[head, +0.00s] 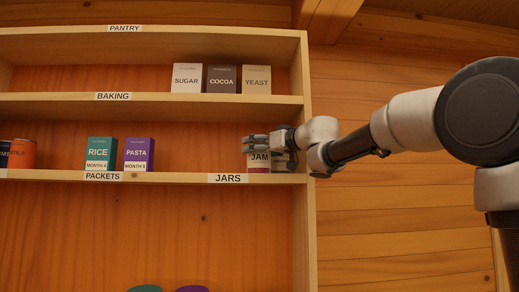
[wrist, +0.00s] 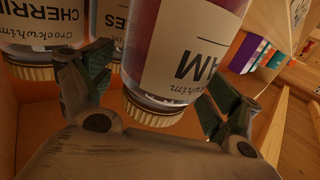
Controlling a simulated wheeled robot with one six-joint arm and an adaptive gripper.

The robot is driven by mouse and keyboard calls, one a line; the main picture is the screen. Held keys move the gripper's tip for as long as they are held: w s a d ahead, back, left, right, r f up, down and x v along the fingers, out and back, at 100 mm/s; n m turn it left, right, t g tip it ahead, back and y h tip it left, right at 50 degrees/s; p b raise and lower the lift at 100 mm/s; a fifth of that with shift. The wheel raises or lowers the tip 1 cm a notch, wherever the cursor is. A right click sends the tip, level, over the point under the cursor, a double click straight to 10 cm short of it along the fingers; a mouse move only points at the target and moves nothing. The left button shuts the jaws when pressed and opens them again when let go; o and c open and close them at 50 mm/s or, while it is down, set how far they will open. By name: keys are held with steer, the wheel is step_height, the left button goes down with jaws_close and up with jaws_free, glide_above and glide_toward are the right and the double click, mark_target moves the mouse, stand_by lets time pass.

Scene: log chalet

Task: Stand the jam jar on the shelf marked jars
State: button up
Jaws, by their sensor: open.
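The jam jar (head: 258,164) stands upright on the shelf board (head: 200,178) by the label JARS (head: 228,178), at the right end near the side panel. My gripper (head: 270,148) is at the jar's upper part, and its fingers partly cover the jar. In the wrist view the jam jar (wrist: 192,55) appears upside down, with its gold lid toward the palm. My open gripper (wrist: 152,92) has one finger on each side of the jar. Finger contact cannot be told.
In the wrist view a cherries jar (wrist: 38,25) and another jar (wrist: 115,20) ending in "ES" stand close beside the jam jar. Rice (head: 100,152) and pasta (head: 139,154) packets stand left on the same board. The baking shelf (head: 200,99) is above; the side panel (head: 304,100) is close right.

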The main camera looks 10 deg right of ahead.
steer(key=v, duration=1.2)
steer(key=shift+r, duration=0.1)
